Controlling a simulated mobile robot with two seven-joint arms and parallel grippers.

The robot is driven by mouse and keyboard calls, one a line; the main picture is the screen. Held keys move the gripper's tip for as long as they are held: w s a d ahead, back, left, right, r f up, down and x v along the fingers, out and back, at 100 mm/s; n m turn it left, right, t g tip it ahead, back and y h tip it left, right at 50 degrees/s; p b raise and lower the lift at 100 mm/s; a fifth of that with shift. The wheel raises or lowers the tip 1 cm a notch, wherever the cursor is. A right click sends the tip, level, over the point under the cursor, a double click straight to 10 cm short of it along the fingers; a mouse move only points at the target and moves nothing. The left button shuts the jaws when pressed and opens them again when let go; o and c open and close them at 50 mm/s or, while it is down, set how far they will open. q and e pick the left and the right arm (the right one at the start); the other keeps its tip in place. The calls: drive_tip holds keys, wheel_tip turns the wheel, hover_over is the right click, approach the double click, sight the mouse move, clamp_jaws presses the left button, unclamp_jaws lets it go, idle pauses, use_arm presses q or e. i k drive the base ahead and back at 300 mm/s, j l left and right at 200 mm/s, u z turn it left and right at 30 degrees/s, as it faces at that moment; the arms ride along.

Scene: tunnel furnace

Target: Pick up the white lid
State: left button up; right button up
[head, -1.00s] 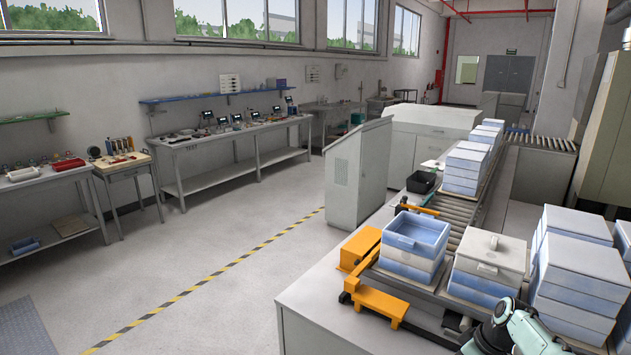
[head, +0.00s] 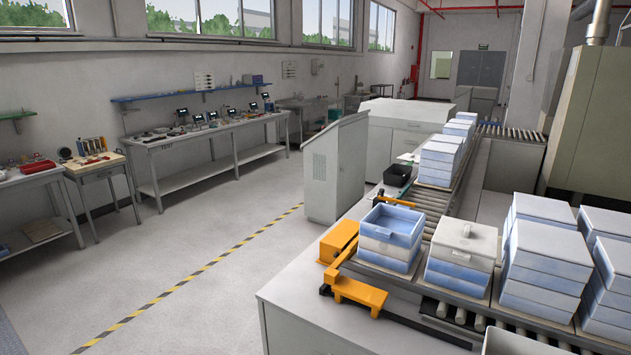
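The white lid (head: 466,239) lies flat on a short stack of blue and white boxes (head: 456,275) on the roller conveyor at the lower right. A small raised knob stands on its top and a handle tab shows at its front edge. To its left, an open blue box (head: 391,221) tops another stack, with no lid on it. Neither gripper shows in the head view. Only a pale piece, probably part of my arm, shows at the bottom right edge.
Orange brackets (head: 356,293) stand left of the stacks on the grey table (head: 290,292). Tall box stacks (head: 546,254) crowd the right side. A black bin (head: 397,174) sits farther back along the conveyor. The floor left of the table is clear, with a yellow-black stripe.

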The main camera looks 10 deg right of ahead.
sight(412, 157)
drive_tip(key=i+j+u, duration=0.6)
drive_tip(key=i+u, duration=0.85)
drive_tip(key=i+z, duration=0.15)
drive_tip(key=i, duration=0.3)
drive_tip(key=i+j+z, duration=0.2)
drive_tip(key=i, duration=0.25)
drive_tip(key=i+j+z, duration=0.15)
drive_tip(key=i, duration=0.3)
drive_tip(key=i+l+z, duration=0.15)
drive_tip(key=i+z, duration=0.55)
drive_tip(key=z, duration=0.15)
drive_tip(key=i+j+z, duration=0.1)
drive_tip(key=i+z, duration=0.35)
drive_tip(key=i+l+z, duration=0.15)
drive_tip(key=i+z, duration=0.3)
drive_tip(key=i, duration=0.2)
drive_tip(key=i+z, duration=0.45)
drive_tip(key=i, duration=1)
drive_tip(key=i+z, duration=0.15)
drive_tip(key=i, duration=1.45)
drive_tip(key=i+j+z, duration=0.15)
drive_tip(key=i, duration=0.65)
